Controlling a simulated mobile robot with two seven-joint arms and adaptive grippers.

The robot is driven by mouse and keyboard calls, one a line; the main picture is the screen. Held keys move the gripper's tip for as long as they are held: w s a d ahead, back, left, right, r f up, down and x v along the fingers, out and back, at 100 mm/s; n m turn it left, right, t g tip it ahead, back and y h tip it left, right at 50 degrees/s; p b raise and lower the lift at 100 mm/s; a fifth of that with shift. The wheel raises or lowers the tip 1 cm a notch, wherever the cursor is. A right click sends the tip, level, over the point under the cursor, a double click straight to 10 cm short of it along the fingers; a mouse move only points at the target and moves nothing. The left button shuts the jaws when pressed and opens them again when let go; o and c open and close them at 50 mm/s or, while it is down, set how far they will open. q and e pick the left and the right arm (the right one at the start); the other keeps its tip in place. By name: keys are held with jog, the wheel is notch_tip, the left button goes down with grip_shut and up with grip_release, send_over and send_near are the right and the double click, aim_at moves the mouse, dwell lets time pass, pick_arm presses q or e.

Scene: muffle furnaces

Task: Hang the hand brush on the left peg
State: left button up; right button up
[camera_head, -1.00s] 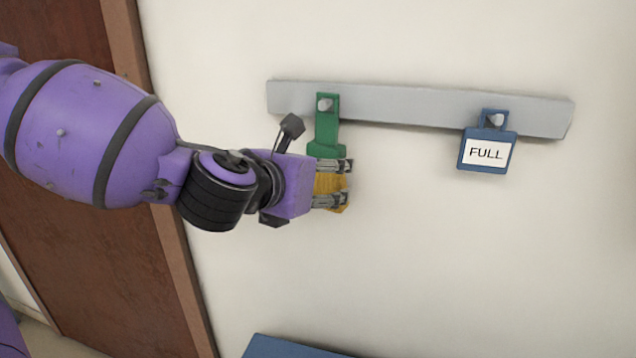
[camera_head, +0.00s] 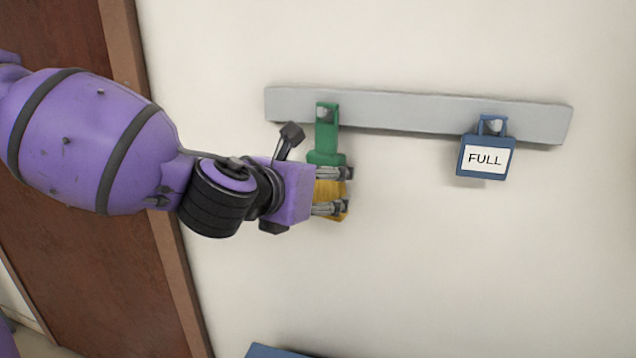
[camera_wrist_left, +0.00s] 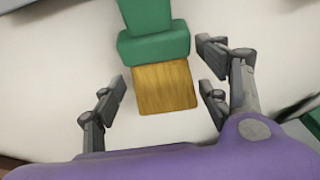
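The hand brush has a green handle (camera_head: 327,135) and yellow bristles (camera_head: 330,200). It hangs upright, bristles down, at the left peg (camera_head: 323,115), whose pale tip shows at the hole in the handle's top. My left gripper (camera_head: 346,190) reaches in from the left at bristle height. In the left wrist view its fingers (camera_wrist_left: 160,98) stand apart, with the bristles (camera_wrist_left: 165,88) between them and gaps at both sides; it is open. The green head (camera_wrist_left: 153,47) lies just beyond the fingers. My right gripper is not in view.
The pegs are on a grey rail (camera_head: 400,110) on a pale wall. A blue tag marked FULL (camera_head: 485,160) hangs at the right peg. A brown door (camera_head: 90,270) is at left. A blue thing (camera_head: 270,351) shows at the bottom edge. The wall between is clear.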

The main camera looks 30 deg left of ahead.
aim_at(323, 128)
pick_arm(q)
jog(key=shift+o, duration=1.3)
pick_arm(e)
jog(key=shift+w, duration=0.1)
pick_arm(q)
notch_tip(323, 128, up, 10)
jog(key=shift+r, duration=0.1)
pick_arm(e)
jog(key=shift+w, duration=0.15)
